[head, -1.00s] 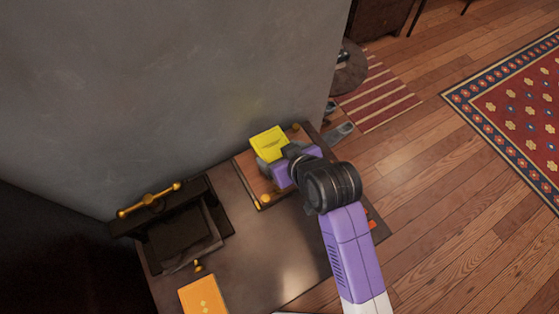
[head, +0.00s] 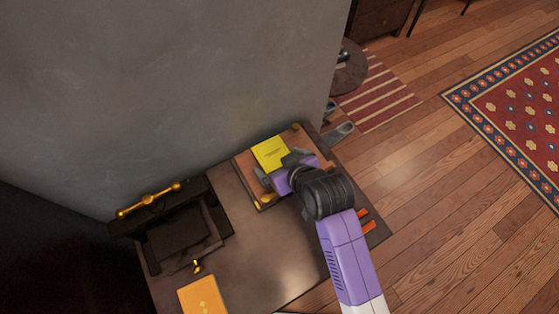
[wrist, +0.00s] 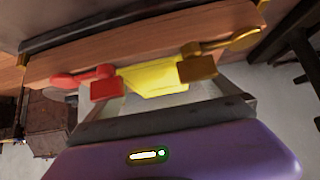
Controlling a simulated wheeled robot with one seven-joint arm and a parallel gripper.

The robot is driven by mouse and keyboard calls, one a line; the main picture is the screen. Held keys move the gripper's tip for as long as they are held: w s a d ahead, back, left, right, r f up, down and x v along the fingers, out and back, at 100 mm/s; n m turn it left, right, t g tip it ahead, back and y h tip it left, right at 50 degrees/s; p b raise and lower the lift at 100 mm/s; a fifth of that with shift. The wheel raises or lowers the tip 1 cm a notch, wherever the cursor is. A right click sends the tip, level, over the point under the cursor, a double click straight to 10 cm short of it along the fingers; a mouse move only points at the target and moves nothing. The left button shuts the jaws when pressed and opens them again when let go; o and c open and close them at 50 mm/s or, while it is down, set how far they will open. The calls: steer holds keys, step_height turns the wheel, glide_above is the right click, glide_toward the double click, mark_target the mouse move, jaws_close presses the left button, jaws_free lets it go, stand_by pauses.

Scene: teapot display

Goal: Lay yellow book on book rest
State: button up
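The yellow book (head: 269,153) lies on the wooden book rest (head: 246,168), which has small brass knobs at its corners. The book also shows in the wrist view (wrist: 155,79), beyond and between my fingertips. My gripper (head: 281,168) is at the book's near end, with its grey fingers spread apart. In the wrist view the two fingers stand on either side of the book, and I see no grip on it. My gripper hides the near right part of the rest.
A dark press with a brass handle (head: 150,200) stands left on the tabletop (head: 257,250). An orange book (head: 203,295) lies at the front. Orange-red objects (head: 368,226) sit near the right edge. A grey wall (head: 160,90) rises behind; floor is open at right.

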steer(key=shift+r, duration=0.2)
steer(key=v, duration=1.2)
steer(key=shift+p, duration=0.3)
steer(key=shift+d+f, duration=0.1)
steer(key=shift+f, duration=0.05)
